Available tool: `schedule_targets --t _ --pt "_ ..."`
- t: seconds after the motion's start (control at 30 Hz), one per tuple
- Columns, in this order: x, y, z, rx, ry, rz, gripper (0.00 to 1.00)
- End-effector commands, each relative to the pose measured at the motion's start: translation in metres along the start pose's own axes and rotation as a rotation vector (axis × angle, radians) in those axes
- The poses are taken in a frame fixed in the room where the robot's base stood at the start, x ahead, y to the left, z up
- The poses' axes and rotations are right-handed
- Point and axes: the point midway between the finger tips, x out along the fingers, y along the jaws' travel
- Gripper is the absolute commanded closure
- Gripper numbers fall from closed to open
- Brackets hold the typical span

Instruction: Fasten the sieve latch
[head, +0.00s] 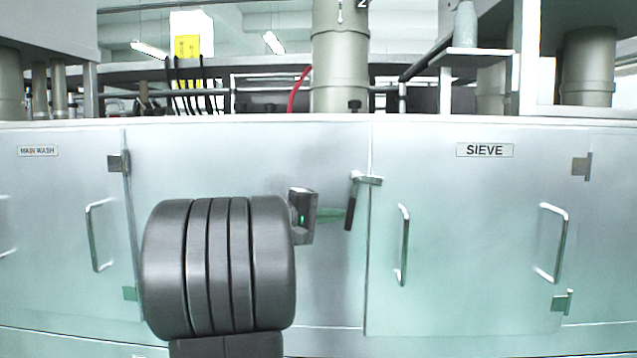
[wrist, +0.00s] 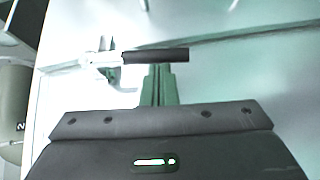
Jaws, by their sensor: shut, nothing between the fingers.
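The sieve latch (head: 367,180) sits at the left edge of the sieve door (head: 440,240), near its top. Its metal part spans the seam, and its black handle (head: 350,205) hangs down, slightly tilted. The door looks flush with the panel. My gripper (head: 338,215) is shut and empty, just left of the handle's lower half. In the wrist view, the shut fingers (wrist: 157,78) point at the middle of the black handle (wrist: 155,56), which lies across their tips. I cannot tell whether they touch. The metal latch body (wrist: 100,58) is left of the handle there.
The SIEVE label (head: 485,150) is on the door, with pull handles (head: 403,245) and (head: 553,243) below it. A main wash door (head: 60,240) is at left. A counter edge (head: 250,122) runs above. The panel around the latch is clear.

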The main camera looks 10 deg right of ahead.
Motion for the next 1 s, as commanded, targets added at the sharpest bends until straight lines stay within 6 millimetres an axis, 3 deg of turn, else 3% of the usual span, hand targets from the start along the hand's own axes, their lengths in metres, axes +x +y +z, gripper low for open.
schedule_targets --t 0.33,1.0 --pt "0.0103 -0.0056 0.0069 -0.017 0.000 0.028 1.00" --pt "0.0120 -0.0053 0.0081 -0.017 -0.001 0.026 1.00"
